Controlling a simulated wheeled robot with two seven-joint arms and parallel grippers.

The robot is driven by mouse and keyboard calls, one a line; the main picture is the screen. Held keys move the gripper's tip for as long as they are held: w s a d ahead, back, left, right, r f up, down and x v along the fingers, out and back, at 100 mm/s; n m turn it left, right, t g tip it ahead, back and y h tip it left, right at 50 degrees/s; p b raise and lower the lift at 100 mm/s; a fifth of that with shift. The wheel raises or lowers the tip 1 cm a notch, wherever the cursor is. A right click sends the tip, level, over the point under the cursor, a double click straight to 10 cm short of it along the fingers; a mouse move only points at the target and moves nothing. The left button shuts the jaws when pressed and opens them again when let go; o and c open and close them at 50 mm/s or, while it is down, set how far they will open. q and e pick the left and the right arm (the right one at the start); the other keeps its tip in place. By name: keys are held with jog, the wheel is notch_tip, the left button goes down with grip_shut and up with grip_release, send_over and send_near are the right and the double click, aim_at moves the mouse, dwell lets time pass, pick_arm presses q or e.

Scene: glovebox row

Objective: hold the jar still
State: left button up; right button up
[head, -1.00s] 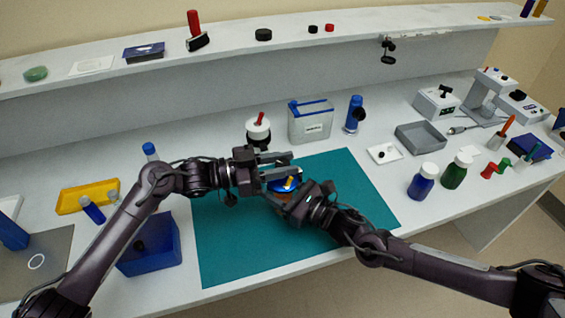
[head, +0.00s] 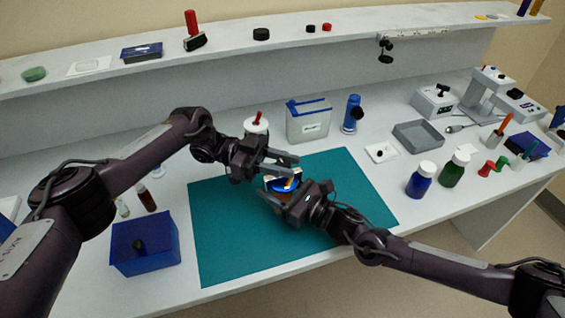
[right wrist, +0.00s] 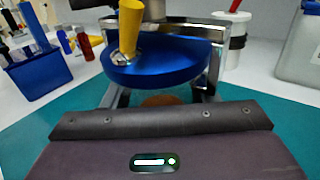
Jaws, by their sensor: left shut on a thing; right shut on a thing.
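The jar stands over the teal mat (head: 225,240), mostly hidden by my grippers. Its blue lid (right wrist: 165,64) has a yellow peg standing on it (right wrist: 131,28), and a little of a brown body (right wrist: 160,100) shows below. In the head view the lid (head: 284,185) lies between the two grippers. My right gripper (head: 279,199) is shut on the jar, low, from the right front. My left gripper (head: 291,168) comes from the upper left and is shut at the lid; its exact contact is hidden.
A blue bin (head: 146,255) stands left of the mat. A white pot with a red handle (head: 256,126) and a grey container with blue trim (head: 308,127) stand behind. Blue (head: 419,184) and green (head: 455,172) bottles stand at right. The mat's front is clear.

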aim_at(280, 162)
pick_arm(q)
jog(key=shift+w+a+m+g+y, duration=0.15)
jog(key=shift+w+m+g+y, duration=0.1)
jog(key=shift+m+g+y, duration=0.65)
jog(key=shift+w+a+m+g, duration=0.1)
jog(key=shift+a+m+g, duration=0.1)
jog(key=shift+m+g, duration=0.65)
jog(key=shift+a+g+y, duration=0.15)
jog(key=shift+g+y, duration=0.45)
jog(key=shift+g, duration=0.15)
jog(key=o, duration=1)
jog(key=shift+c, duration=0.2)
jog(key=shift+r+m, duration=0.1)
jog(key=shift+m, duration=0.15)
notch_tip(280, 162, up, 10)
jog(key=shift+f, duration=0.1)
